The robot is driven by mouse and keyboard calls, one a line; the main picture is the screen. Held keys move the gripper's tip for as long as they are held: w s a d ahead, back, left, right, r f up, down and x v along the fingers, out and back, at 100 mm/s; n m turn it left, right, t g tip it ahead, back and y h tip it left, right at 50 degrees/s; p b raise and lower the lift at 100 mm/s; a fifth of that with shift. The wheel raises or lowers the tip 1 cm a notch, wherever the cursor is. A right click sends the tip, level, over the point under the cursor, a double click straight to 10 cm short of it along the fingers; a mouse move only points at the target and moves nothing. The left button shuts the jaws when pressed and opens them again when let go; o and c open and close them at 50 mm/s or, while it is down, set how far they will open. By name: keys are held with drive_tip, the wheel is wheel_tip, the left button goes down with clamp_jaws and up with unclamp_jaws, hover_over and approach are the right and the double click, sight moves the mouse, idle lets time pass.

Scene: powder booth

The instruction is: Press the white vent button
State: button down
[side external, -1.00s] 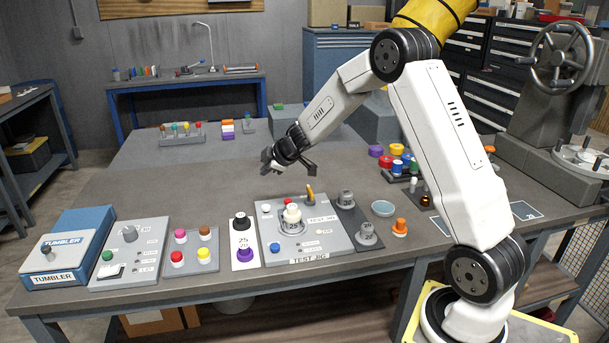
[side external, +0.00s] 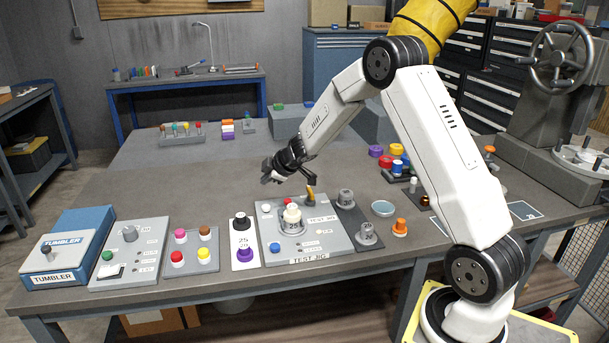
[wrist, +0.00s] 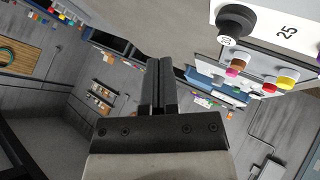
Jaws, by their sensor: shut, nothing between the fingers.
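The grey test jig panel (side external: 268,231) lies near the table's front edge. A small white button (side external: 266,207) sits at its back left corner; any vent label on it is too small to read. A white knob-like piece marked 25 (side external: 292,214) stands in a ring on the jig. A red button (side external: 287,203) shows behind it, and a blue button (side external: 275,247) is at the front left. My gripper (side external: 267,179) is shut and empty, above and behind the white button, apart from it. In the wrist view my shut fingers (wrist: 158,85) show, with no jig button visible.
Left of the jig is a white plate with a black knob (side external: 240,219) and a purple one (side external: 245,252). Further left are a block of coloured buttons (side external: 191,250) and a tumbler box (side external: 60,256). Right stand grey weights (side external: 366,230) and an orange knob (side external: 400,226).

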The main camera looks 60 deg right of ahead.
sight(268, 207)
drive_tip(key=shift+f, duration=2.95)
drive_tip(key=shift+f, duration=0.9)
idle(1.1)
drive_tip(key=shift+r, duration=0.85)
drive_tip(key=shift+r, duration=0.1)
drive_tip(key=shift+r, duration=2.45)
